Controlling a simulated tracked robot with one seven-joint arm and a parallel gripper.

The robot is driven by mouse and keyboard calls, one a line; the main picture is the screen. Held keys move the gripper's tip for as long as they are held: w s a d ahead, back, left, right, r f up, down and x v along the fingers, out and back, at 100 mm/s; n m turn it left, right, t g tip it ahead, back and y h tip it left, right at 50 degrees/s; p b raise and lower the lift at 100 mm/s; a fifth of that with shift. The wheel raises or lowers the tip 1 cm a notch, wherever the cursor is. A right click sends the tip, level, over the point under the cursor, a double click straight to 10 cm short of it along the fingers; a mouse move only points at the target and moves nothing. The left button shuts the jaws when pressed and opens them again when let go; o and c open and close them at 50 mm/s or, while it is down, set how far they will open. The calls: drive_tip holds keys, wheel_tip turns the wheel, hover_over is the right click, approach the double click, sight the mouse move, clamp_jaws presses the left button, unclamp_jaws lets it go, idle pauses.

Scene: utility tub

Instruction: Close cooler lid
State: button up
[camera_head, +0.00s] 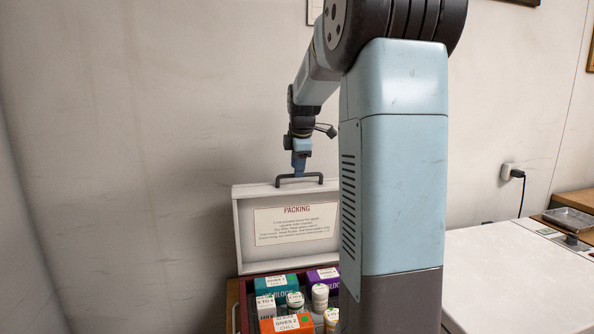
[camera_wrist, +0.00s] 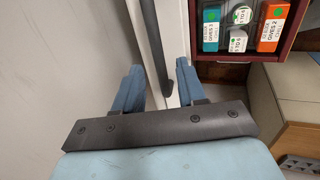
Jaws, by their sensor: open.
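The cooler lid (camera_head: 246,222) stands open and upright at the back of the cooler (camera_wrist: 284,48), its inner face with a "PACKING" label turned towards the head camera. A dark handle (camera_head: 318,179) is on the lid's top edge. My gripper (camera_head: 299,172) points down at this handle from above. In the wrist view, my open gripper (camera_wrist: 158,78) has one finger on each side of the dark handle bar (camera_wrist: 150,40) and the pale lid edge (camera_wrist: 171,50). I cannot tell whether a finger touches them. My arm hides the cooler's right part in the head view.
The cooler holds several boxes and bottles, among them a teal box (camera_head: 276,285) and an orange box (camera_head: 285,325). A wall (camera_head: 150,130) stands close behind the lid. A white surface (camera_head: 520,270) lies at the right, with a metal tray (camera_head: 570,219) behind it.

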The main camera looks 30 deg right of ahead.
drive_tip(key=shift+x, duration=0.85)
clamp_jaws()
